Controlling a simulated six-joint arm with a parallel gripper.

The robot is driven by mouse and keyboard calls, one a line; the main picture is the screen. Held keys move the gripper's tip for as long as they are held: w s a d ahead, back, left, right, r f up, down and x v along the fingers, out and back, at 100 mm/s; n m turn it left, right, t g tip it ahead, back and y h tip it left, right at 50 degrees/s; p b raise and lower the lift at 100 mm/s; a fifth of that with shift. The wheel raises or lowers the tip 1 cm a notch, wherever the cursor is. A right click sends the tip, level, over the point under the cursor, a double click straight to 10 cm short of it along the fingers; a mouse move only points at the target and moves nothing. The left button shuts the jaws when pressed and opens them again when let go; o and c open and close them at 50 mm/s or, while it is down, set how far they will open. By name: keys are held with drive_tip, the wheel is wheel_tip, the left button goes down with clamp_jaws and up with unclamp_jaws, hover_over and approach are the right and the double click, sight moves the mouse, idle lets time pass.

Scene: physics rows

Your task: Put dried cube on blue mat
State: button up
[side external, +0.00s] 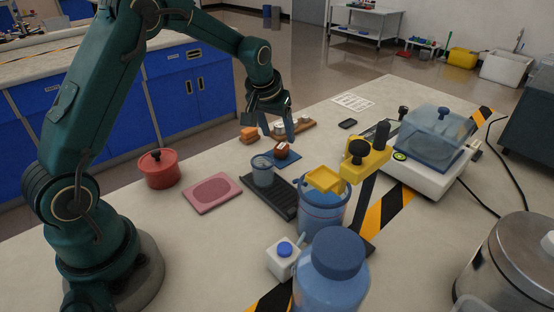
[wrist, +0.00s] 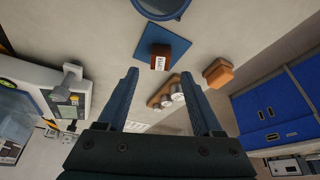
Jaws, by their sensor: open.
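A small reddish-brown cube (side external: 281,148) with a white label sits on the blue mat (side external: 291,159) in the side view. In the wrist view the cube (wrist: 171,52) overlaps the lower right part of the mat (wrist: 150,37), its label facing the camera. My gripper (side external: 279,136) is open and empty, above and close to the cube in the side view. In the wrist view its two blue fingers (wrist: 160,75) are spread wide, with the cube beyond the tips and between their lines. No finger visibly touches the cube.
Orange blocks (side external: 249,134) and a wooden board with metal weights (side external: 304,128) stand near the mat. A grey-blue cup (side external: 263,172) on a dark tray (side external: 277,203), a pink mat (side external: 212,193) and a red pot (side external: 159,169) are nearer. A scale (side external: 429,173) stands right.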

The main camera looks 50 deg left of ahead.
drive_tip(key=s+d+r+m, duration=0.2)
drive_tip(key=s+d+r, duration=0.5)
drive_tip(key=s+r, duration=0.5)
drive_tip(key=s+d+f+m+h, duration=0.1)
drive_tip(key=s+d, duration=0.1)
drive_tip(key=s, duration=0.4)
drive_tip(key=s+d+f+m+t, duration=0.1)
drive_tip(key=s+d, duration=0.1)
drive_tip(key=s, duration=0.4)
drive_tip(key=shift+s+f+m+h, duration=0.2)
drive_tip(key=shift+s+m+h, duration=0.1)
drive_tip(key=shift+h, duration=0.1)
